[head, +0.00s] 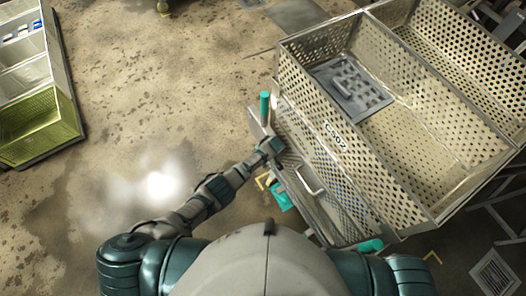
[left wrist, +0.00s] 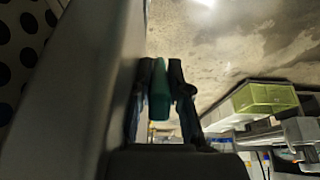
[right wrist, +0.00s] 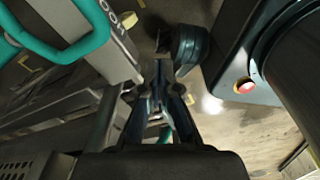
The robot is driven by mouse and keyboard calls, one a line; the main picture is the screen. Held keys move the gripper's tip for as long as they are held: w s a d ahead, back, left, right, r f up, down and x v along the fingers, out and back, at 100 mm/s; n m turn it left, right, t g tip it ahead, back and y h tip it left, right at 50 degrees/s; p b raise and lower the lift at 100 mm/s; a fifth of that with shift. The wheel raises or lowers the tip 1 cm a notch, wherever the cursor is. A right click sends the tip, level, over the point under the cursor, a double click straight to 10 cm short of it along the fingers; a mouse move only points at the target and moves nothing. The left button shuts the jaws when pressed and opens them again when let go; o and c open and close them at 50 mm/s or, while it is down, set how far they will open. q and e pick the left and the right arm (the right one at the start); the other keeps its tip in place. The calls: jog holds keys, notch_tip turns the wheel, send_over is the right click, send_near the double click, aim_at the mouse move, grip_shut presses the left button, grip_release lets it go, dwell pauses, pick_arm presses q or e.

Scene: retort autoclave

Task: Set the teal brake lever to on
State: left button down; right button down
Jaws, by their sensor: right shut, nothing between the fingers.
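A teal upright handle (head: 265,104) stands at the far end of the cart's near side in the head view. My left arm reaches to the cart there. In the left wrist view a teal bar (left wrist: 160,92) lies between the fingers of my left gripper (left wrist: 161,70); whether they press on it is unclear. A second teal part (head: 281,197) shows low on the cart, partly hidden. I cannot tell which teal part is the brake lever. My right gripper (right wrist: 160,72) is shut and empty in the right wrist view, near a teal loop handle (right wrist: 68,45).
The perforated metal cart (head: 318,135) fills the right side, with a grey slotted plate (head: 352,86) inside. A rack with a green bin (head: 40,128) stands at the left. Open stained floor (head: 150,90) lies between. A red button (right wrist: 245,86) shows in the right wrist view.

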pick_arm(q)
jog(key=shift+a+f, duration=0.1)
jog(key=shift+a, duration=0.05)
jog(key=shift+w+r+g, duration=0.25)
jog(key=shift+r+g, duration=0.1)
jog(key=shift+g, duration=0.15)
jog(key=shift+w+r+g+h+b, duration=0.2)
jog(key=shift+w+g+h+b, duration=0.1)
jog(key=shift+g+h+b, duration=0.25)
jog(key=shift+a+r, duration=0.1)
jog(key=shift+a, duration=0.2)
jog(key=c, duration=1.4)
grip_release()
jog(key=shift+o, duration=1.4)
jog(key=shift+r, duration=0.1)
jog(key=shift+d, duration=0.2)
jog(key=shift+r, duration=0.6)
jog(key=r, duration=0.3)
jog(key=s+d+r, duration=0.1)
jog(key=r, duration=0.6)
jog(key=shift+s+d+r, duration=0.15)
jog(key=shift+r, duration=0.15)
pick_arm(e)
jog(key=shift+d+f, duration=0.4)
jog(key=shift+f, duration=0.25)
